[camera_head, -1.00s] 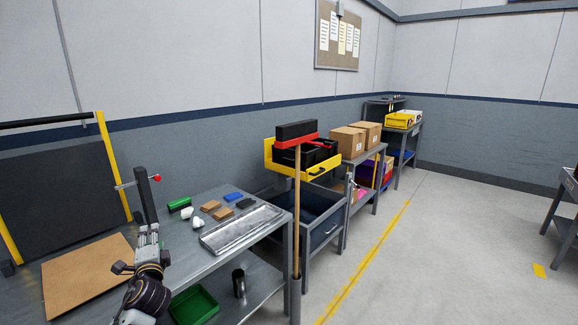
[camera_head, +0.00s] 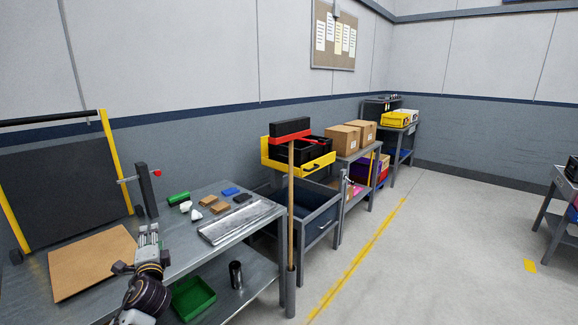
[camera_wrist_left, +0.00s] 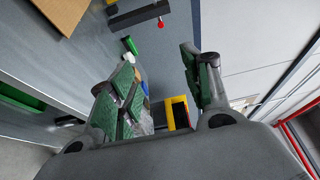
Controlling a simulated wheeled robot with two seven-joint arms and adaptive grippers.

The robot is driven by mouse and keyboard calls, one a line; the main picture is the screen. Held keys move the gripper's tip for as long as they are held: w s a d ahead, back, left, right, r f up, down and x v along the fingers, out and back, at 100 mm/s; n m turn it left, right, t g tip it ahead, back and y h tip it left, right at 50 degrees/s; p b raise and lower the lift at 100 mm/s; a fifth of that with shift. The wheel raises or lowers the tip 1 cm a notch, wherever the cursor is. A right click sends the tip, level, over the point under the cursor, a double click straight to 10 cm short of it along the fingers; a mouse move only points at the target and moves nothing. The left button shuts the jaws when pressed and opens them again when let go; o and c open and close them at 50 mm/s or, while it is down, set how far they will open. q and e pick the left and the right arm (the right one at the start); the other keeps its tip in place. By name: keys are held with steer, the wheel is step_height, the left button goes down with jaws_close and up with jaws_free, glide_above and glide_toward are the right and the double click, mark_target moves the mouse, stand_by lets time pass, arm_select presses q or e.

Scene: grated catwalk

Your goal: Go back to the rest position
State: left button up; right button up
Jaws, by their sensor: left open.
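My left gripper (camera_head: 149,236) is in the lower left of the head view, at the near part of the metal workbench (camera_head: 185,262), beside a brown board (camera_head: 85,262). In the left wrist view its two green-padded fingers (camera_wrist_left: 160,88) stand well apart with nothing held between them. Past the fingers, the wrist view shows the green block (camera_wrist_left: 130,45) and part of a yellow bin (camera_wrist_left: 180,112). My right gripper is in neither view.
On the bench are a green block (camera_head: 179,198), a blue block (camera_head: 230,191), tan blocks, white pieces and a metal tray (camera_head: 232,222). A dark post (camera_head: 147,188) with a red-tipped bar stands behind my gripper. A broom (camera_head: 291,200) stands at the bench corner.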

arm_select(q)
step_height(320, 180, down, 26)
steer(key=s+n+g+h, duration=0.1)
steer(key=g+h, duration=0.2)
steer(key=g, duration=0.1)
steer(key=s+d+f+n+g+h, duration=0.1)
steer(key=s+f, duration=0.3)
steer(key=f, duration=0.4)
steer(key=s+f+n+g, duration=0.1)
steer(key=s+f, duration=0.3)
steer(key=f, duration=0.3)
steer(key=s+d+f+g+h, duration=0.15)
steer(key=s+f, duration=0.25)
steer(key=f, duration=0.4)
steer(key=s+d+f+n+g, duration=0.2)
steer(key=s+f+n+g, duration=0.15)
steer(key=s+f, duration=1.4)
steer(key=s+d+f+n+g+h, duration=0.1)
steer(key=s+f, duration=0.3)
steer(key=s, duration=0.8)
steer(key=s+d+f+n+g+h, duration=0.1)
steer(key=s+f, duration=0.4)
steer(key=s, duration=0.8)
steer(key=shift+d+f+n+g, duration=0.15)
steer(key=shift+d+n+g, duration=0.65)
steer(key=shift+d, duration=0.3)
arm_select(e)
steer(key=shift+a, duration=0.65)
